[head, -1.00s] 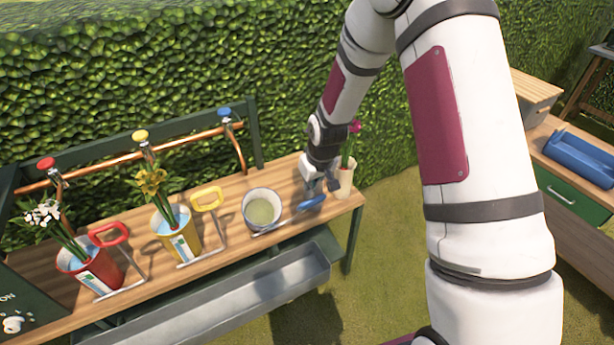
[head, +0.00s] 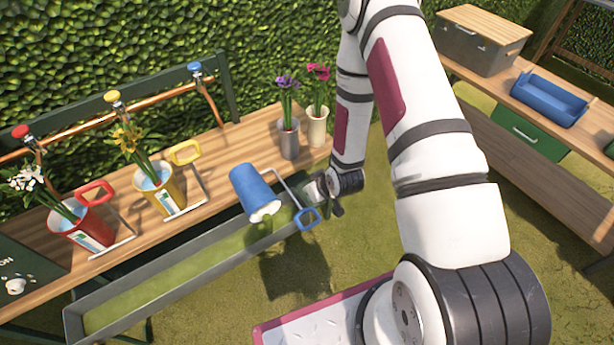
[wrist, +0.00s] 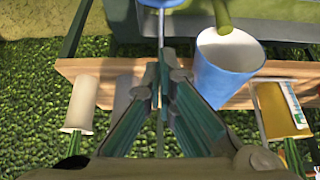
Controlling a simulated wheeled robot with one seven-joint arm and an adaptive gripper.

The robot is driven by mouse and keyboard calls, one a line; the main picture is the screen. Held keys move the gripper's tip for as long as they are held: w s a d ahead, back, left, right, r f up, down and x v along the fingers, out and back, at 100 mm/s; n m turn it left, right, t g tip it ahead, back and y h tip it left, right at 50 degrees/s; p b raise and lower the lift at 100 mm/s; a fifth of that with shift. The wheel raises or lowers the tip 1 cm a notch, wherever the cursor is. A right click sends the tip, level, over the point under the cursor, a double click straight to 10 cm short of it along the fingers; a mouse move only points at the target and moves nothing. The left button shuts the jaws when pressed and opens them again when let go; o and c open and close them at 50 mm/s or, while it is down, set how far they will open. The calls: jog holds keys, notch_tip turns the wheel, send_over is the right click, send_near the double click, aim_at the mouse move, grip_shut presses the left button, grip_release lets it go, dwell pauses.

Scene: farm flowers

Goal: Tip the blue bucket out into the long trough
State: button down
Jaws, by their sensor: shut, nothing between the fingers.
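The blue bucket (head: 252,190) is in the air above the long grey trough (head: 73,322), tilted with its mouth down and to the right. Greenish liquid shows at its mouth, and yellow-green liquid covers the trough floor. Its metal handle with a blue grip (head: 307,218) reaches right to my gripper (head: 318,200). In the wrist view the bucket (wrist: 225,75) is right of my gripper (wrist: 162,85), with a green stream leaving its mouth. My fingers are shut at the handle's thin rod. I cannot see clearly how they meet it.
A red bucket (head: 85,222) and a yellow bucket (head: 168,188) with flowers stand on the wooden bench (head: 215,150) behind the trough. Two flower vases (head: 289,140) stand at its right end. Copper taps line the back. Another bench at right holds a blue tray (head: 550,98).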

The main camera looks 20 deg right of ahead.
jog(key=shift+t, duration=0.8)
jog(key=shift+s+d+f, duration=0.15)
jog(key=shift+s+f, duration=0.45)
jog(key=shift+f, duration=1.75)
jog(key=shift+s+d+f, duration=0.1)
jog(key=shift+s+f, duration=0.55)
jog(key=shift+f, duration=1.65)
jog(key=shift+s+d+f, duration=0.15)
jog(key=shift+s+f, duration=0.45)
jog(key=shift+f, duration=1.75)
jog(key=shift+r, duration=0.1)
